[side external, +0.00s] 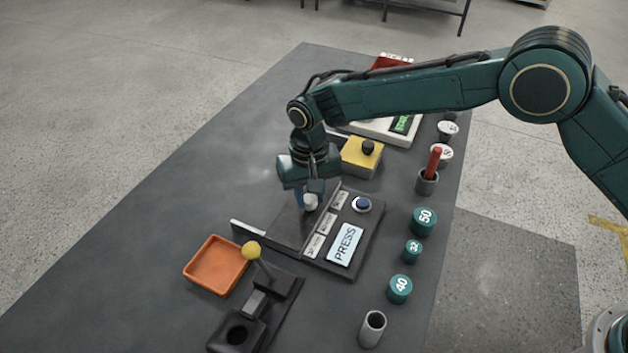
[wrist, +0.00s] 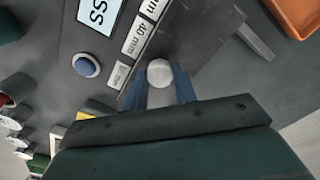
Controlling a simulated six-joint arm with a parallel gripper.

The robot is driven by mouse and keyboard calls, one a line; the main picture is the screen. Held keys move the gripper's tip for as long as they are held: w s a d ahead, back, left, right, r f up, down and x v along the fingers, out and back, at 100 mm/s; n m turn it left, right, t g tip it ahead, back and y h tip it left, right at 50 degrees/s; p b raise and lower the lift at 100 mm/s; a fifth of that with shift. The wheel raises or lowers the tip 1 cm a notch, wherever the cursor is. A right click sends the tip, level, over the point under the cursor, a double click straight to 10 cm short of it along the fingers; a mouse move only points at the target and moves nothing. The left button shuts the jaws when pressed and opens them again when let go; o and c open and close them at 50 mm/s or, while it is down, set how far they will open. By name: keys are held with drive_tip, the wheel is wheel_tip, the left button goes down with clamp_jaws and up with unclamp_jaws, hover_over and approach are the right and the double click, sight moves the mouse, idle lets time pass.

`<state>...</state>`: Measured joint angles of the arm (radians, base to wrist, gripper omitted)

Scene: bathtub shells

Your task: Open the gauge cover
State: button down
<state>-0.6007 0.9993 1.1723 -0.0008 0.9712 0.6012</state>
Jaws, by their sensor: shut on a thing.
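The gauge panel has a screen reading PRESS (side external: 345,243), a blue button (side external: 362,204) and a row of small labels (side external: 318,244). Beside the labels lies a dark flat plate, which looks like the gauge cover (side external: 283,232); it also shows in the wrist view (wrist: 208,50). A white round knob (side external: 310,202) stands on the plate. My gripper (side external: 308,194) points down and is shut on the knob. In the wrist view the blue fingers of my gripper (wrist: 160,82) sit on both sides of the knob (wrist: 160,72).
An orange tray (side external: 216,263) and a yellow-knobbed lever (side external: 251,250) stand in front. A yellow box with a black knob (side external: 362,155) is close behind my gripper. Teal cylinders (side external: 424,221), a cup with a red stick (side external: 428,181) and a grey tube (side external: 372,328) line the right side.

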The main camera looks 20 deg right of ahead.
sight(293, 201)
drive_tip(key=shift+w+a, duration=1.4)
drive_tip(key=shift+w, duration=0.1)
drive_tip(key=c, duration=1.1)
unclamp_jaws()
drive_tip(key=shift+r, duration=0.2)
wheel_tip(293, 201, up, 14)
drive_tip(key=shift+f, duration=0.25)
